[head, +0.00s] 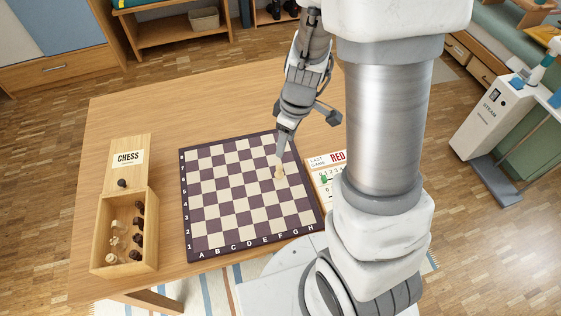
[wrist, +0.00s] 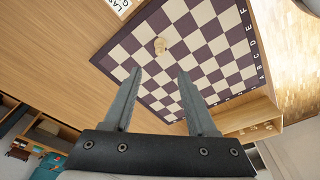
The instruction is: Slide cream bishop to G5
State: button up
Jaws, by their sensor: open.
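The cream bishop (head: 280,172) stands upright on the chessboard (head: 204,243), toward its right side, around column G and row 5 or 6; the exact square is hard to tell. My gripper (head: 281,157) is just above and behind it in the head view, pointing down at the board. In the wrist view my gripper (wrist: 159,71) has its two fingers apart with nothing between them. The bishop (wrist: 160,45) shows there beyond the fingertips, in line with the gap. The fingers appear clear of it.
An open wooden box (head: 99,235) with several dark and cream pieces stands left of the board; a dark piece (head: 122,183) is on its lid (head: 140,146). A score board (head: 316,168) with a green marker lies right of the board. The rest of the chessboard is empty.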

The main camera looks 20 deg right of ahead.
aim_at(280, 164)
jog(key=f+b, duration=0.1)
jog(key=f, duration=0.3)
jog(key=w+a+f+b, duration=0.1)
jog(key=f, duration=0.3)
jog(key=f+b, duration=0.2)
jog(key=f, duration=0.3)
jog(key=shift+w+a, duration=0.2)
grip_shut()
